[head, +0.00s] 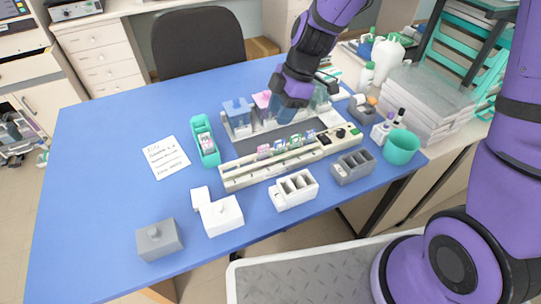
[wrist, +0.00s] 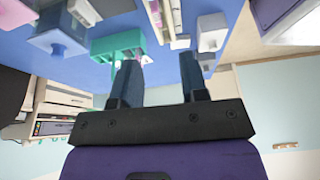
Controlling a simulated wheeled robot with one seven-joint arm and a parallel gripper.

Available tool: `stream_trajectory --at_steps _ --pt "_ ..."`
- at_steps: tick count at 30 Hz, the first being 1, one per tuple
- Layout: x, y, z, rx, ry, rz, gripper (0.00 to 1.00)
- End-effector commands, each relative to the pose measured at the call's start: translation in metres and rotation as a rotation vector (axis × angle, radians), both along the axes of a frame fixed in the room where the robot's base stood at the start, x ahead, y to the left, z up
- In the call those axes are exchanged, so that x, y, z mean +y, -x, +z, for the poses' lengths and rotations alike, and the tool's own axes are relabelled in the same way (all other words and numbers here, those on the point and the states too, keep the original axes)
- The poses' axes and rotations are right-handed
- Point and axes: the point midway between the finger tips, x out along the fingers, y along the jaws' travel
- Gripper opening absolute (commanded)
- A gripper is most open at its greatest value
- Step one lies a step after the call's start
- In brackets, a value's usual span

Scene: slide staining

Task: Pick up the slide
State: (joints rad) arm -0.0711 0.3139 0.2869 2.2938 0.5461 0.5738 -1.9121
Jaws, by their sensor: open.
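I cannot single out one slide for certain. A teal holder (head: 197,128) left of the middle of the table has a small whitish and pink piece in it that may be a slide. A long pale rack (head: 240,178) holds several small coloured pieces, too small to tell apart. My gripper (head: 287,114) is over the back of the staining station, behind the pale rack. In the wrist view my gripper (wrist: 158,68) shows two dark fingers wide apart with nothing between them. The teal holder (wrist: 118,41) shows past the left finger.
White blocks (head: 222,215), a white slotted box (head: 295,190), a grey slotted box (head: 352,167) and a grey block (head: 160,240) stand along the front. A teal cup (head: 401,147) is at right. A note (head: 167,158) lies left; the blue table's (head: 95,165) left side is clear.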

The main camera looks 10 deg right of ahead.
Motion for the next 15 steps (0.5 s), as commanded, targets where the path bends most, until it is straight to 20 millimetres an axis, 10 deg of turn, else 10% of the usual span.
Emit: stream_trajectory --at_steps 15 --pt "0.025 0.003 -0.056 0.001 -0.020 0.063 0.40"
